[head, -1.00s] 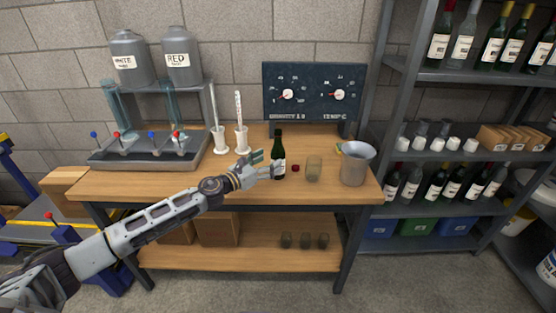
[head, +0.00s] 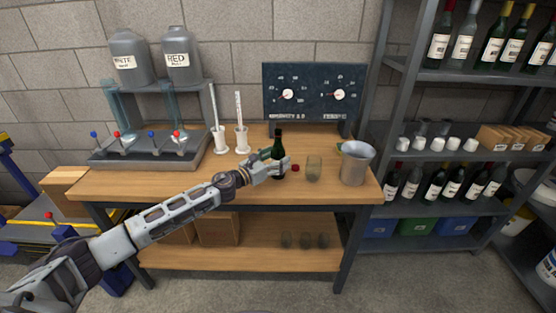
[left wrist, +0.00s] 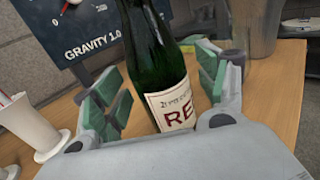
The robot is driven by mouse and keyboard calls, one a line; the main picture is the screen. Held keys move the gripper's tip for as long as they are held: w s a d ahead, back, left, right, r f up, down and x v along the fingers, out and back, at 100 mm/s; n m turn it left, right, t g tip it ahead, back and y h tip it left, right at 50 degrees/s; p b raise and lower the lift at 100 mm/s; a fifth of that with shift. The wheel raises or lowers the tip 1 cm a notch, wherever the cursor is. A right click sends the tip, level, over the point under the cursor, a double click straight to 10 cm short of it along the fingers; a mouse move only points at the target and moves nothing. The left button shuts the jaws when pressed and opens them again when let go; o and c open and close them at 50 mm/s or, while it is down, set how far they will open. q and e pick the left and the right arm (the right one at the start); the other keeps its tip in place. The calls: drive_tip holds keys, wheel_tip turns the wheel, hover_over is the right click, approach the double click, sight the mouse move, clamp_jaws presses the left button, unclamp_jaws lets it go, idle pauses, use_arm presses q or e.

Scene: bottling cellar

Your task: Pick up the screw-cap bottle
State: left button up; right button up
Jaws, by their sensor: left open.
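The screw-cap bottle (head: 279,148) is dark green glass and stands upright on the wooden workbench (head: 240,190). In the left wrist view the bottle (left wrist: 155,55) shows a pale label with dark red letters; its top is cut off by the frame edge. My left gripper (head: 277,163) is at the bottle's lower body. In the left wrist view the green-padded fingers of my left gripper (left wrist: 160,95) stand open on either side of the bottle, with gaps showing beside the glass. My right gripper is not in view.
Right of the bottle are a small red cap-like object (head: 295,168), a glass (head: 314,168) and a metal jug (head: 355,163). White cylinders (head: 242,140) stand to the left. A gauge panel (head: 313,92) stands behind. The bench front is clear.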

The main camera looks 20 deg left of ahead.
use_arm(q)
drive_tip(key=shift+w+d, duration=0.25)
drive_tip(key=shift+w, duration=0.2)
drive_tip(key=c, duration=1.3)
drive_tip(key=shift+r, duration=0.1)
drive_tip(key=shift+c, duration=0.6)
drive_tip(key=shift+r, duration=0.15)
